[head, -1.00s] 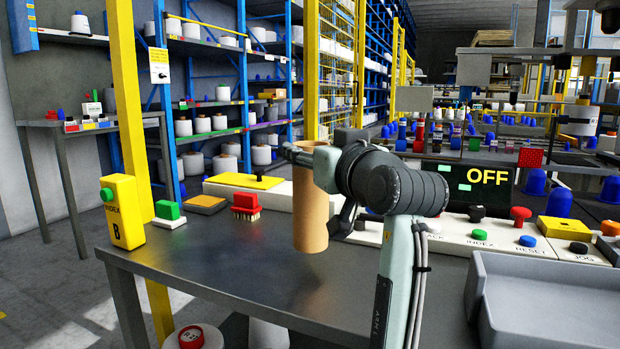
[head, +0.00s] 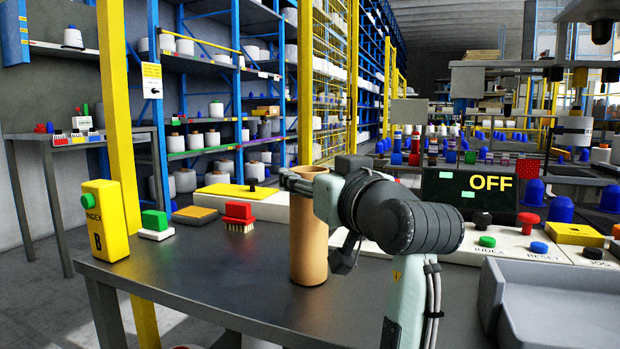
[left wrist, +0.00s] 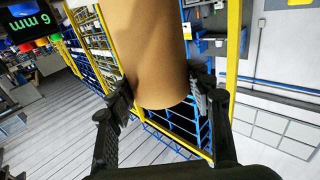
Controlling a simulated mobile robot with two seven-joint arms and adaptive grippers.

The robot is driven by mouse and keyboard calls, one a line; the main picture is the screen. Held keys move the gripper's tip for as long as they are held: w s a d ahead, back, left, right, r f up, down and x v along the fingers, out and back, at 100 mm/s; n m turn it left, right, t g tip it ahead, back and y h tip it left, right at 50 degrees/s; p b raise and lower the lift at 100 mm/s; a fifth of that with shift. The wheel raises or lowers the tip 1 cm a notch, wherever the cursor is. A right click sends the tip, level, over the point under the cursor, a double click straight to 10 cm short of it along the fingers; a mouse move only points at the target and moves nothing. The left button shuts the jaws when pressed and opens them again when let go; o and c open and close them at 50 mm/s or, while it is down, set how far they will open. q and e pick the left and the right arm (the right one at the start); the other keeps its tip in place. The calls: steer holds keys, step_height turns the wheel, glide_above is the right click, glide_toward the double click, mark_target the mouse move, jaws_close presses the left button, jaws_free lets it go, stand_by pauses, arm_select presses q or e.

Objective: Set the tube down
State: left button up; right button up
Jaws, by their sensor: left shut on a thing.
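The tube (head: 309,240) is a tan cardboard cylinder. It stands upright over the dark table (head: 215,272), and its lower end looks at or very near the tabletop; I cannot tell whether it touches. My left gripper (head: 312,184) is shut on the tube near its upper end. In the left wrist view the tube (left wrist: 150,50) fills the space between the two dark fingers of the left gripper (left wrist: 160,100). My right gripper is not in view.
A yellow INDEX B box (head: 106,220), a green-topped block (head: 155,224) and a red brush (head: 239,216) stand left of the tube. A control panel with buttons (head: 525,250) and a grey tray (head: 560,300) are at right. The table front left of the tube is clear.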

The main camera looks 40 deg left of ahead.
arm_select(q)
steer(key=o, duration=1.3)
steer(key=shift+f, duration=0.15)
steer(key=shift+r, duration=0.2)
steer(key=v, duration=1.2)
steer(key=shift+f+p, duration=0.1)
steer(key=shift+p, duration=0.2)
